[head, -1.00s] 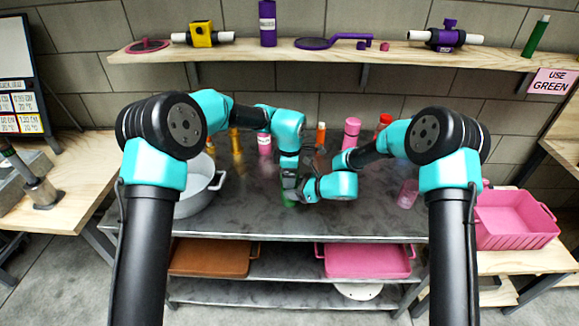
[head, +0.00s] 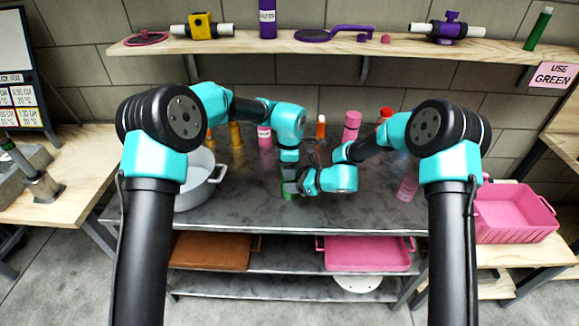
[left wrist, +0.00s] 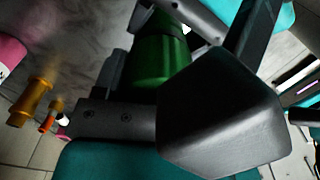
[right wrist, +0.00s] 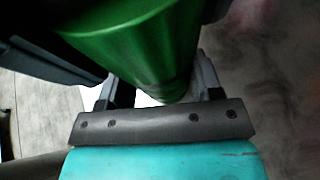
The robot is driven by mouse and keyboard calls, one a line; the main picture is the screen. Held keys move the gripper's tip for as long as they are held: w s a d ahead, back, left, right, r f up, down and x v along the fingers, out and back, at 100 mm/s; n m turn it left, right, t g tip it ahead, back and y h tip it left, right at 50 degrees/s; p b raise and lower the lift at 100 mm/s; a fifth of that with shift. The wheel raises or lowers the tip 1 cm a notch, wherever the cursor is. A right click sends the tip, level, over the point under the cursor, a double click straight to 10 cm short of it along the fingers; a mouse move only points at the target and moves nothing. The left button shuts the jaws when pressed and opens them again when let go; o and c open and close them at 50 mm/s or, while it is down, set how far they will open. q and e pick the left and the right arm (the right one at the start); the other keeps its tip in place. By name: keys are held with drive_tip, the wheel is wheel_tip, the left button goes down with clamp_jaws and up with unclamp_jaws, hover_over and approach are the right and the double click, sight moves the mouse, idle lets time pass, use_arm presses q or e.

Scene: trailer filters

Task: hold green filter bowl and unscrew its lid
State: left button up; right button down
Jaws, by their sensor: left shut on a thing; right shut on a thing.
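The green filter bowl (head: 289,188) is upright above the metal table, in the middle of the head view. My right gripper (head: 296,185) reaches it from the right and is shut on its side. In the right wrist view the green bowl (right wrist: 145,50) fills the space between the fingers. My left gripper (head: 289,168) comes down from above and is shut on the upper green part, where the lid is. This green part (left wrist: 155,65) also shows in the left wrist view, partly hidden by a dark finger.
A grey pot (head: 203,185) stands to the left on the metal table (head: 260,212). Orange, pink and red bottles stand behind my grippers, and a clear pink cup (head: 408,187) to the right. A pink crate (head: 515,215) is at the far right.

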use_arm(q)
drive_tip(key=n, duration=0.3)
drive_tip(key=o, duration=1)
drive_tip(key=shift+r, duration=0.1)
drive_tip(key=shift+r, duration=2.15)
drive_tip(key=shift+r, duration=0.1)
drive_tip(key=shift+c, duration=0.3)
drive_tip(key=shift+r+m, duration=1.65)
drive_tip(key=shift+m, duration=0.05)
